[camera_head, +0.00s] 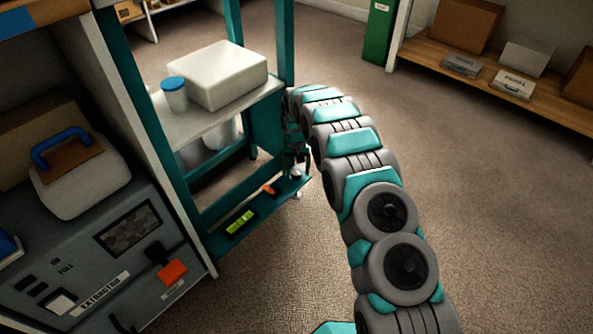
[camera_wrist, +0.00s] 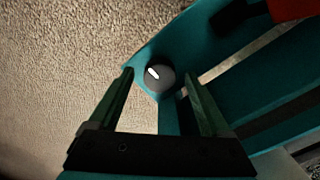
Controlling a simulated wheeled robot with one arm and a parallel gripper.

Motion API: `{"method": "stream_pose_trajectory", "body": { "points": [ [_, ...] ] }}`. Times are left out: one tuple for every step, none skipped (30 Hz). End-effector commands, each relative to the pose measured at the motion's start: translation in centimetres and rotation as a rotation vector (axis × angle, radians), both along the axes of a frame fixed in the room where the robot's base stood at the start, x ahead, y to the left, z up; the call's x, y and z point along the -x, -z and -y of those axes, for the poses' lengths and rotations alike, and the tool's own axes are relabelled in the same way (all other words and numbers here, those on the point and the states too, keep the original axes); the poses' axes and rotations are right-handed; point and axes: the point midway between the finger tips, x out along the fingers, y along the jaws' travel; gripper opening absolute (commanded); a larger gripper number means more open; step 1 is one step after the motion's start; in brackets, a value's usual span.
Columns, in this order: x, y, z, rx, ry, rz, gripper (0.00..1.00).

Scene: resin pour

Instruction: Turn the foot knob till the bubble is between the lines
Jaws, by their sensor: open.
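The foot knob (camera_wrist: 159,75) is a round grey knob with a white mark, at the corner of the teal frame in the wrist view. My gripper (camera_wrist: 160,85) is open, with one finger on each side of the knob in that view; I cannot tell whether they touch it. In the head view my gripper (camera_head: 295,160) is above the right end of the low teal rail, and the knob (camera_head: 295,173) shows just below it. The yellow-green bubble level (camera_head: 240,223) lies on that rail to the left. The bubble is too small to place against the lines.
A red-orange piece (camera_head: 269,189) sits on the rail between level and knob. A white block (camera_head: 217,75) and a blue-lidded jar (camera_head: 174,95) stand on the shelf above. The extractor cabinet (camera_head: 95,260) is at left. The carpet (camera_head: 480,190) at right is clear.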

Motion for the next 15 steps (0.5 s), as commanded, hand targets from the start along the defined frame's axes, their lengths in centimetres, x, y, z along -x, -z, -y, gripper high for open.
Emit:
{"method": "stream_pose_trajectory", "body": {
  "points": [
    [0.02, 0.25, 0.0, 0.0, 0.0, 0.0, 0.82],
    [0.02, 0.31, 0.0, 0.0, 0.0, 0.0, 0.82],
    [0.01, 0.32, -0.01, 0.0, 0.0, 0.0, 0.82],
    [0.0, 0.3, -0.01, 0.0, 0.0, 0.0, 0.82],
    [0.0, 0.3, -0.01, 0.0, 0.0, 0.0, 0.82],
    [0.0, 0.28, -0.01, 0.0, 0.0, 0.0, 0.82],
    [0.0, 0.28, -0.01, 0.0, 0.0, 0.0, 0.82],
    [0.0, 0.28, -0.01, 0.0, 0.0, 0.0, 0.81],
    [0.0, 0.28, -0.01, 0.0, 0.0, 0.0, 0.76],
    [0.0, 0.28, -0.01, 0.0, 0.0, 0.0, 0.73],
    [0.0, 0.28, -0.01, 0.0, 0.0, 0.0, 0.69],
    [0.0, 0.28, -0.01, 0.0, 0.0, 0.0, 0.65],
    [0.0, 0.28, -0.01, 0.0, 0.0, 0.0, 0.61],
    [0.0, 0.28, -0.01, 0.0, 0.0, 0.0, 0.58],
    [0.01, 0.29, -0.01, 0.0, 0.0, 0.0, 0.54]
  ]
}}
